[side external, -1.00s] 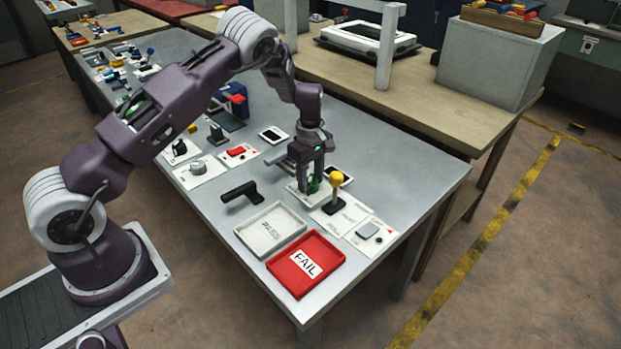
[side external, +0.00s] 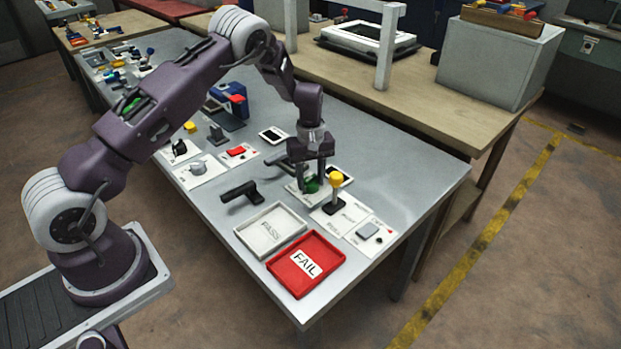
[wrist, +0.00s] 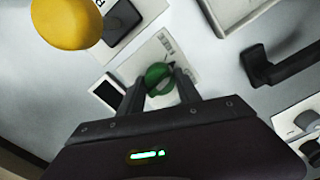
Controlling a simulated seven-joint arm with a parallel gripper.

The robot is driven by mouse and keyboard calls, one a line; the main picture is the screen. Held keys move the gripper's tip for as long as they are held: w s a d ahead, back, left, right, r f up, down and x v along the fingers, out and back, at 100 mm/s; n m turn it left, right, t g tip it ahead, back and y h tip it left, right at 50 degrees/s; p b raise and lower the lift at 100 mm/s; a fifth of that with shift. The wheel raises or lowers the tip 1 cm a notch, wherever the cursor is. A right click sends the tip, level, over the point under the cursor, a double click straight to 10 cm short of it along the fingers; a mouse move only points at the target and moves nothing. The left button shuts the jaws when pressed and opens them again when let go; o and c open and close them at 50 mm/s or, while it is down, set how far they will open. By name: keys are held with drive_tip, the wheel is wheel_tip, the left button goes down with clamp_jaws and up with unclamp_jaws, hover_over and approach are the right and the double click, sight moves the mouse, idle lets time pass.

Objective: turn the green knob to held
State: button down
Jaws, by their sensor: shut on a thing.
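The green knob (side external: 311,185) sits on a white plate (side external: 294,189) on the grey table. In the wrist view the knob (wrist: 159,76) lies between my two fingers, and its plate (wrist: 150,53) shows behind it with small print too blurred to read. My gripper (side external: 312,181) points down over the plate and is shut on the knob; it also shows in the wrist view (wrist: 161,82). The fingers hide part of the knob's sides. I cannot read which position the knob points to.
A yellow-topped lever (side external: 336,180) stands just right of my gripper. A black handle (side external: 241,192) lies to the left. A white PASS tray (side external: 271,230) and a red FAIL tray (side external: 335,250) are in front. The table's right part is bare.

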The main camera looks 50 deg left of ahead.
sight(311, 178)
drive_tip(key=m, duration=0.8)
drive_tip(key=shift+m, duration=0.5)
drive_tip(key=c, duration=0.8)
unclamp_jaws()
drive_tip(key=shift+c, duration=0.2)
drive_tip(key=shift+r, duration=0.1)
wheel_tip(311, 178, up, 7)
drive_tip(key=shift+f, duration=0.1)
